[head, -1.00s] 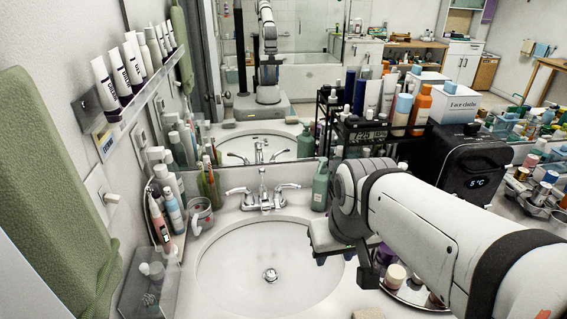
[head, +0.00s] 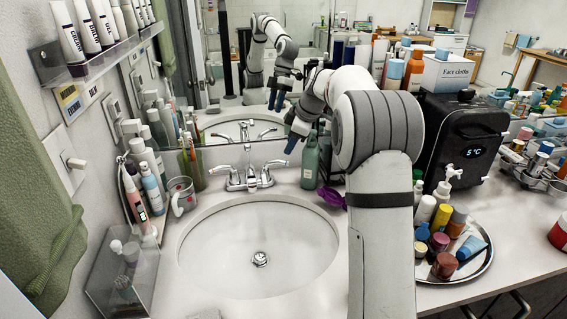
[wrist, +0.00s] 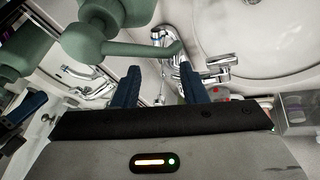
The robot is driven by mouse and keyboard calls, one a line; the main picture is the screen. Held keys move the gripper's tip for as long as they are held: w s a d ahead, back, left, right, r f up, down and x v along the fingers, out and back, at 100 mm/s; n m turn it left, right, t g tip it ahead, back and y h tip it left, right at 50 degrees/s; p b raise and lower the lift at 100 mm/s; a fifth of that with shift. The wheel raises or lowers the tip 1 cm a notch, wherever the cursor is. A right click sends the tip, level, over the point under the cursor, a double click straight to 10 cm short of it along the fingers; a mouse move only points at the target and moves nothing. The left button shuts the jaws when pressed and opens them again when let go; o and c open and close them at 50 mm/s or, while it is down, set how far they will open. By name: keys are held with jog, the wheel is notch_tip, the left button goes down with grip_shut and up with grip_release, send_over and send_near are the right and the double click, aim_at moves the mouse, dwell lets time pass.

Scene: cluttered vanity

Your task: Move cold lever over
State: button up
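The chrome faucet (head: 250,180) stands behind the sink, with a left lever (head: 222,168) and a right lever (head: 277,163). Chrome parts of the faucet (wrist: 165,42) show just beyond the fingertips, and the spout (wrist: 212,72) seems to lie beside the right-hand finger. The fingers and palm hide part of the faucet.
A green pump bottle (head: 310,160) stands close to the right of the faucet; its pump (wrist: 130,48) is near my gripper in the wrist view. A purple item (head: 330,197) lies beside my arm. The sink basin (head: 215,245) is empty.

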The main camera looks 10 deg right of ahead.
aim_at(283, 161)
jog(key=x, duration=0.8)
jog(key=shift+w, duration=0.25)
grip_shut()
jog(key=shift+d, duration=0.15)
